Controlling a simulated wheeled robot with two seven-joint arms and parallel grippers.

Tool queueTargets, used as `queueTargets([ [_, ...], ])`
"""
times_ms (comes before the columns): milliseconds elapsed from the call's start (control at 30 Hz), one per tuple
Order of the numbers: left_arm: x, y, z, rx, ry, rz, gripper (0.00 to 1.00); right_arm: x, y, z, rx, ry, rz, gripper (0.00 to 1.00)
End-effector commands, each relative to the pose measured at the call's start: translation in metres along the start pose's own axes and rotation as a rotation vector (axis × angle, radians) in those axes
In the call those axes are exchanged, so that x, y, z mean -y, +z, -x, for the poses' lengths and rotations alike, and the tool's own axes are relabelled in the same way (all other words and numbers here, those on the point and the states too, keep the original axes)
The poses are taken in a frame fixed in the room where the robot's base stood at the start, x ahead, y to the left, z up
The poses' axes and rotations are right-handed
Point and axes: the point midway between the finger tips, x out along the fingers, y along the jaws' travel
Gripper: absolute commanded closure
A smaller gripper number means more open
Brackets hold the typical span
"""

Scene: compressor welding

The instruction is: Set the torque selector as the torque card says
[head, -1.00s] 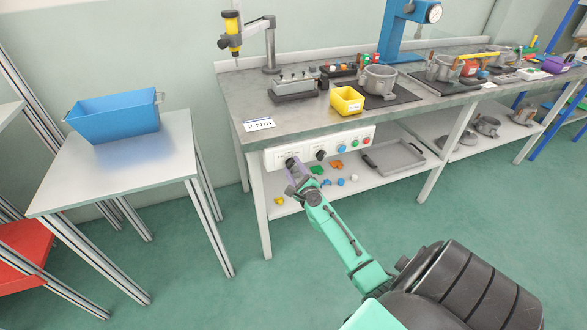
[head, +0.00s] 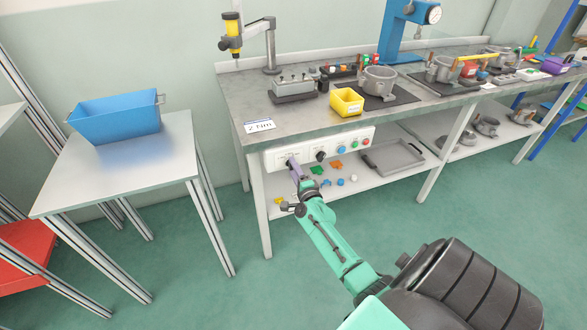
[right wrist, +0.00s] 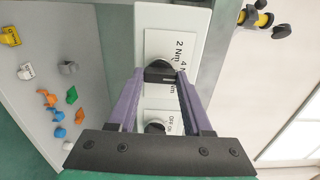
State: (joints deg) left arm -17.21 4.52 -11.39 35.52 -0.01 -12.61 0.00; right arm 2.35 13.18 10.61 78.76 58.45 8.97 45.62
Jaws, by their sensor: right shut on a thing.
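The torque card (head: 259,126) stands on the bench's front left corner and reads 2 Nm. The torque selector (right wrist: 160,66) is a dark knob on a white plate marked 2 Nm, 4 Nm and a third value that is partly hidden. In the head view the selector (head: 289,161) is at the left end of the bench's front panel (head: 335,144). My right gripper (head: 293,168) is shut on the selector; its purple fingers (right wrist: 162,78) stand either side of the knob. I cannot tell which mark the knob points to. My left gripper is not in view.
An OFF/ON knob (right wrist: 155,127) sits beside the selector on the same panel, close to my fingers. A lower shelf (head: 385,178) with small coloured parts lies under the panel. A side table with a blue bin (head: 115,115) stands to the left.

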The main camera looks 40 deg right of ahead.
Motion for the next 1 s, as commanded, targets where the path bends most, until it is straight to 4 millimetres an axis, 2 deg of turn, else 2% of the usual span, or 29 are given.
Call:
queueTargets([
  [600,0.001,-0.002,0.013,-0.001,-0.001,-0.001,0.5,-0.001,0.0,0.001,0.001,0.005,0.565,1.0],
  [1000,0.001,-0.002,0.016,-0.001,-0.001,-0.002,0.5,-0.001,0.0,0.001,0.0,0.004,0.781,1.0],
])
